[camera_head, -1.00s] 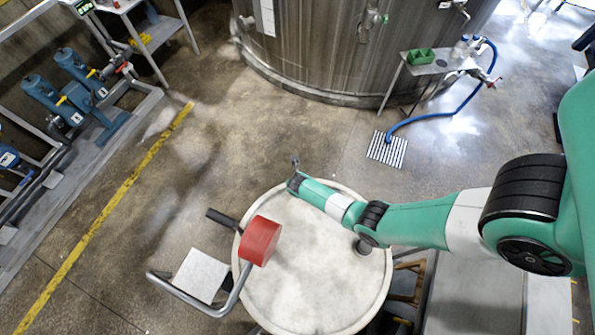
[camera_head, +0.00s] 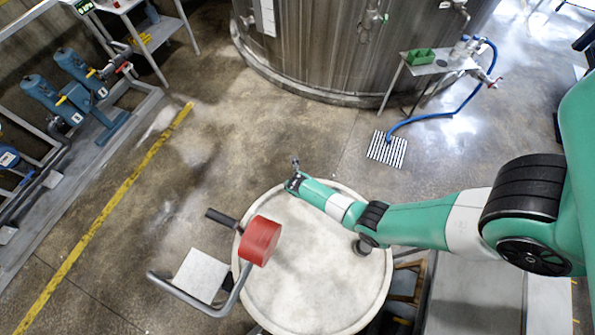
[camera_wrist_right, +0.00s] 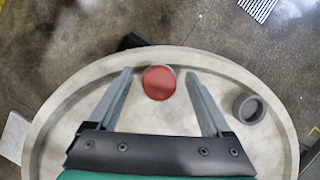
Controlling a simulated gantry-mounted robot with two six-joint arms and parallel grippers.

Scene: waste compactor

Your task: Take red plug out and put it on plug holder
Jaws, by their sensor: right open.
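My right gripper (camera_head: 294,174) is open and empty over the lid's far edge in the head view. Its fingers (camera_wrist_right: 159,73) lie on either side of the plug in the picture, with no contact visible. A grey ring-shaped cup, apparently the plug holder (camera_wrist_right: 249,108), is on the right side of the lid. My left gripper is not in view.
The round lid (camera_head: 315,300) has a raised rim. A large steel tank (camera_head: 330,50) is behind. Blue pumps (camera_head: 45,95) are at left. The floor between is clear.

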